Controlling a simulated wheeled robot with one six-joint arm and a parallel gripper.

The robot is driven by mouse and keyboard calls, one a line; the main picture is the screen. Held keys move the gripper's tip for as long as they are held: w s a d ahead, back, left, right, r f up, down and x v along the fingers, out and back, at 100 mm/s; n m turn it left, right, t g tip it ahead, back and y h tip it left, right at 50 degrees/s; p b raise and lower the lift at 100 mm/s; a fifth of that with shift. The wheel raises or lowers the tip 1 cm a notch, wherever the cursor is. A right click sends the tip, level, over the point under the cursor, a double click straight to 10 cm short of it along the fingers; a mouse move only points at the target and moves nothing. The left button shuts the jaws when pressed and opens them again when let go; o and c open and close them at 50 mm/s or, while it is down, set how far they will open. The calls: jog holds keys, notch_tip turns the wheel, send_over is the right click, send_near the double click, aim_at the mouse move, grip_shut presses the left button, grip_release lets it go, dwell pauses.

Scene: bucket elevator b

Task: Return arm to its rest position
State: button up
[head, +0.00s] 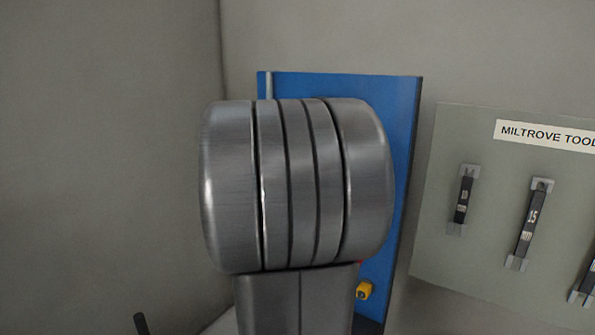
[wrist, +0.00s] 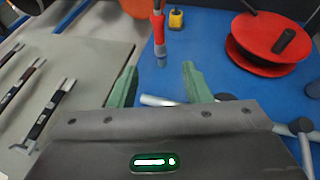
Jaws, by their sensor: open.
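My gripper (wrist: 160,84) shows in the wrist view with its two green fingers apart and nothing held between them. It faces a blue panel (wrist: 205,42). A silver bar (wrist: 155,100) shows low between and past the fingers; I cannot tell how far off it is. In the head view a large ribbed metal joint of my arm fills the middle and hides much of the blue panel (head: 340,85). My gripper is not visible in the head view.
The blue panel carries a red wheel with a dark handle (wrist: 262,62), a red-handled part (wrist: 158,35) and a yellow part (wrist: 176,19). A grey tool board (head: 480,130) with several dark tools hangs at right in the head view. Bare wall (head: 110,130) is at left.

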jog(key=p+x, duration=0.1)
jog(key=x, duration=1.1)
jog(key=shift+s+d+f, duration=0.1)
jog(key=shift+d+f, duration=0.05)
jog(key=shift+d, duration=0.05)
jog(key=s, duration=0.1)
jog(key=s+a, duration=0.1)
jog(key=shift+s+a+f+p, duration=0.1)
jog(key=shift+s+a+p, duration=0.15)
jog(key=shift+p, duration=0.1)
jog(key=shift+s+a+p, duration=0.15)
jog(key=shift+a+p, duration=0.05)
jog(key=shift+p, duration=0.25)
jog(key=s+a, duration=0.2)
jog(key=s, duration=0.1)
jog(key=shift+s+a+f+b, duration=0.15)
jog(key=shift+s+f+b, duration=0.05)
jog(key=shift+b, duration=0.2)
jog(key=shift+w, duration=0.1)
jog(key=shift+f, duration=0.1)
